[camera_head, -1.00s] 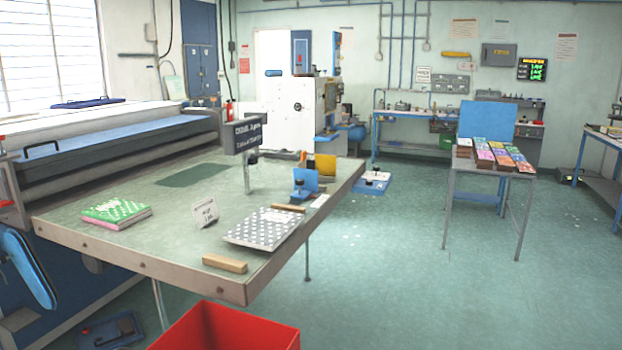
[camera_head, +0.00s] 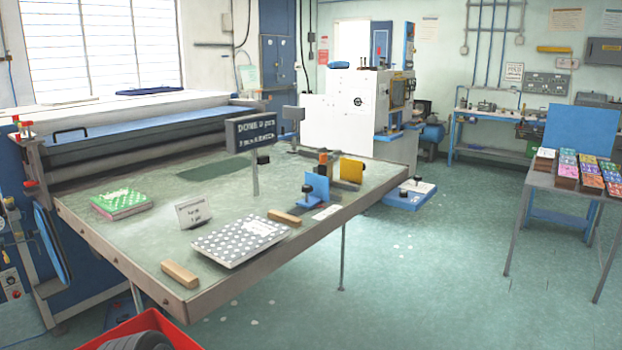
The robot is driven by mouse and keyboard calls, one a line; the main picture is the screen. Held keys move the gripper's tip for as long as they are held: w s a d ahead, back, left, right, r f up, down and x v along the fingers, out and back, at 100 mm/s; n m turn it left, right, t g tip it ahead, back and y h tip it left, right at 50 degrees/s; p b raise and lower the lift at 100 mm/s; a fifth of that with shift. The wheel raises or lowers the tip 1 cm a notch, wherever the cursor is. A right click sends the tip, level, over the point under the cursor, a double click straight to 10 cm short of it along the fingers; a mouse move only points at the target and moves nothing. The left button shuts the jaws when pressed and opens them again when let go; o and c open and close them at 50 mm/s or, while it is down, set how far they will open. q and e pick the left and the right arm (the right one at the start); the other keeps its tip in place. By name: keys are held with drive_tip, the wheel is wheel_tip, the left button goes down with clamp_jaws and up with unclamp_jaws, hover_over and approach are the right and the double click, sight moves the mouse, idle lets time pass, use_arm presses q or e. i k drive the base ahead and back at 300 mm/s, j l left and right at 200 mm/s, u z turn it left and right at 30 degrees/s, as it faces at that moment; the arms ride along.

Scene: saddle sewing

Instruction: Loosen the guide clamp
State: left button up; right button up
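A fixture with a blue upright plate (camera_head: 317,187) and a yellow upright plate (camera_head: 351,170) stands on the right part of the green-topped table (camera_head: 150,245). A dark knob (camera_head: 307,189) shows at the blue plate's left side, and an orange-tipped post (camera_head: 323,157) stands behind it. I cannot tell which part is the guide clamp or whether it is tight. Neither of my grippers is in view.
The table also holds a patterned grey pad (camera_head: 238,240), two wooden blocks, a green patterned stack (camera_head: 120,203), a small card and a sign (camera_head: 251,132). A red bin (camera_head: 178,333) stands at the front left. Open floor lies right of the table.

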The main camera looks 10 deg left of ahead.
sight(306, 189)
drive_tip(key=i+l+u, duration=0.1)
drive_tip(key=i+l, duration=0.2)
drive_tip(key=i, duration=0.25)
drive_tip(key=i+l+u, duration=0.15)
drive_tip(key=i+l, duration=0.2)
drive_tip(key=i, duration=0.2)
drive_tip(key=i+l+u, duration=0.1)
drive_tip(key=i+l, duration=0.3)
drive_tip(key=i, duration=0.15)
